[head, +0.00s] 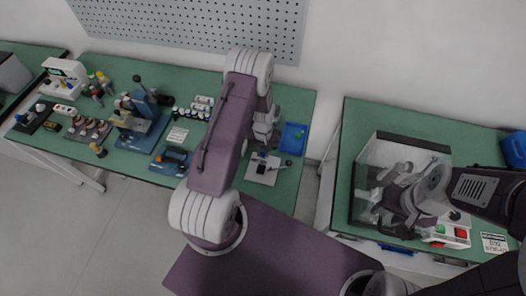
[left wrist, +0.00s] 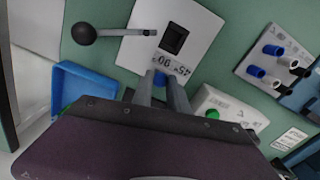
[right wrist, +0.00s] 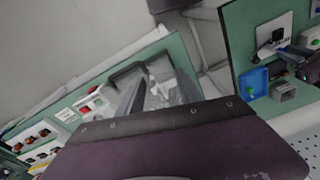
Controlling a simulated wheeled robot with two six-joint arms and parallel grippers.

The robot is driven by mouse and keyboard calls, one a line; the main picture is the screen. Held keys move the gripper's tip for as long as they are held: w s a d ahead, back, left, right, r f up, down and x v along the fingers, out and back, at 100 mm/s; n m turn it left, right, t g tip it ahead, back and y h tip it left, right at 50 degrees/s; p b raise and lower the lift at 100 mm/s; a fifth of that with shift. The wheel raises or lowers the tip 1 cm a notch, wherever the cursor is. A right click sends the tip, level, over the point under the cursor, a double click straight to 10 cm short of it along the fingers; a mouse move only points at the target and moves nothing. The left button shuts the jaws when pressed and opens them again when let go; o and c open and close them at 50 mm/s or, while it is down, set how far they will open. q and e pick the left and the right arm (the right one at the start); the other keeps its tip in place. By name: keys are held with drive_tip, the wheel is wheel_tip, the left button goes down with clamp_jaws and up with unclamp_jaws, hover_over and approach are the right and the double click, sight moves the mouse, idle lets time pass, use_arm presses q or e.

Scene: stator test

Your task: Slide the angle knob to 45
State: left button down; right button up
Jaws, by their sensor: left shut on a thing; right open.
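The angle knob (left wrist: 160,79) is a small blue piece on a white plate (left wrist: 200,28), beside a printed 45° and 90° label (left wrist: 174,63). My left gripper (left wrist: 162,85) is shut on the knob, its fingers on either side of it. Which mark the knob lines up with I cannot tell. The plate also carries a black square socket and a lever with a black ball (left wrist: 84,33). In the head view my left gripper (head: 265,143) is above this plate (head: 262,167), and the knob is hidden. My right gripper (head: 388,196) is open at the clear-walled box (right wrist: 172,80).
A blue tray (head: 293,138) stands right of the plate; a white labelled block (left wrist: 232,108) is close beside the knob. Several fixtures and tools fill the left of the green bench. The clear box (head: 376,155) stands on a separate right bench, across a gap.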

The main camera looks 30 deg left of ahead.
sight(256, 156)
use_arm(q)
drive_tip(key=shift+s+a, duration=0.25)
drive_tip(key=shift+a, duration=1.05)
drive_tip(key=c, duration=1.3)
unclamp_jaws()
drive_tip(key=shift+c, duration=0.2)
drive_tip(key=shift+o, duration=0.3)
drive_tip(key=shift+s+a, duration=0.1)
drive_tip(key=shift+a, duration=0.05)
drive_tip(key=shift+r+b, duration=0.35)
wheel_tip(256, 156, up, 8)
drive_tip(key=b, duration=0.1)
drive_tip(key=shift+r, duration=0.25)
